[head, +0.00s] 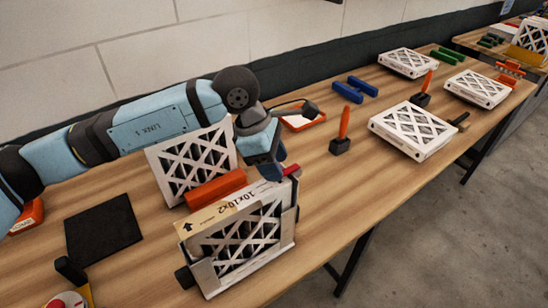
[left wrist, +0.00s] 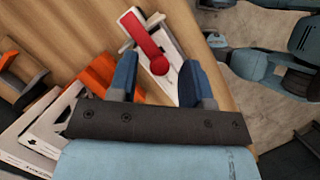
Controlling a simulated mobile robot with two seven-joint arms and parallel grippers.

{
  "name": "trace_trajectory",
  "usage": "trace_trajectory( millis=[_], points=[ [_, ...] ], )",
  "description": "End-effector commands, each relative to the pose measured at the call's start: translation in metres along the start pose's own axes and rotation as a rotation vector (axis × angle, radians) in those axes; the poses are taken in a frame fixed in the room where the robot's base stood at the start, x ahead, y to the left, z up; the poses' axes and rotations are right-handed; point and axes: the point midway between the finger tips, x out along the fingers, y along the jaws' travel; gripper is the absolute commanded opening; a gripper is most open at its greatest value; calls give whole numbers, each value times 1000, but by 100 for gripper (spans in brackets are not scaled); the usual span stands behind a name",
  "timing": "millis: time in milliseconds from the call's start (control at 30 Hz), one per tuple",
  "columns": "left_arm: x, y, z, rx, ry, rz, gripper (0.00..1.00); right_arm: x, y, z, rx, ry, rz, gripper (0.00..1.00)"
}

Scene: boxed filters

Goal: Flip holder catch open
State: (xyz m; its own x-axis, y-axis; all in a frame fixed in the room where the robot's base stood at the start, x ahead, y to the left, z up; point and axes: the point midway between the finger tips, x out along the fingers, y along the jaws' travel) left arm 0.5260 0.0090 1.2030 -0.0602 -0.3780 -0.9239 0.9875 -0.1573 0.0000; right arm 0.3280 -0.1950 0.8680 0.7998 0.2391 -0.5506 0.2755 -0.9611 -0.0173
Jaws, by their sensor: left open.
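The holder (head: 289,228) stands on the near part of the wooden table and clasps an upright boxed filter (head: 222,212) with a cardboard top edge. Its red catch (head: 292,170) is at the top right corner of the holder; in the left wrist view the red catch (left wrist: 146,40) is a lever with a round end, on a pale mount. My left gripper (head: 270,170) is just left of the catch in the head view. In the left wrist view its blue fingers (left wrist: 158,78) are spread, with the catch beyond and between them. I cannot tell whether they touch it.
Another filter (head: 190,165) stands behind, with an orange block (head: 215,188) between. A black mat (head: 102,230) lies left. Further right are a black-based orange-handled tool (head: 342,132), blue blocks (head: 355,88) and a flat filter (head: 412,130). Table right of the holder is clear.

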Motion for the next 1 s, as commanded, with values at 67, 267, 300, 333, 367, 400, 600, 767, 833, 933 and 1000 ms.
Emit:
trace_trajectory(
  millis=[67, 267, 300, 333, 367, 400, 600, 767, 833, 933, 1000],
  points=[
    [1, 0, 0, 0, 0, 0, 45, 0, 0, 0, 1, 0, 0, 43],
    [1, 0, 0, 0, 0, 0, 41, 0, 0, 0, 2, 0, 0, 43],
    [1, 0, 0, 0, 0, 0, 32, 0, 0, 0, 2, 0, 0, 43],
    [1, 0, 0, 0, 0, 0, 25, 0, 0, 0, 2, 0, 0, 43],
    [1, 0, 0, 0, 0, 0, 18, 0, 0, 0, 2, 0, 0, 43],
    [1, 0, 0, 0, 0, 0, 9, 0, 0, 0, 2, 0, 0, 43],
    [1, 0, 0, -2, 0, 1, 0, 1, 0, 0, 2, 0, 0, 43],
    [3, -1, 0, -26, 0, 12, 0, 4, 0, 5, 3, 2, 0, 43],
    [4, -2, 0, -48, 0, 22, 0, 7, -1, 9, 3, 3, -1, 43],
    [7, -4, 2, -95, -1, 42, 0, 13, -1, 18, 3, 4, -2, 43],
    [9, -6, 3, -138, -1, 61, 0, 19, -1, 26, 3, 4, -3, 43]
  ],
)
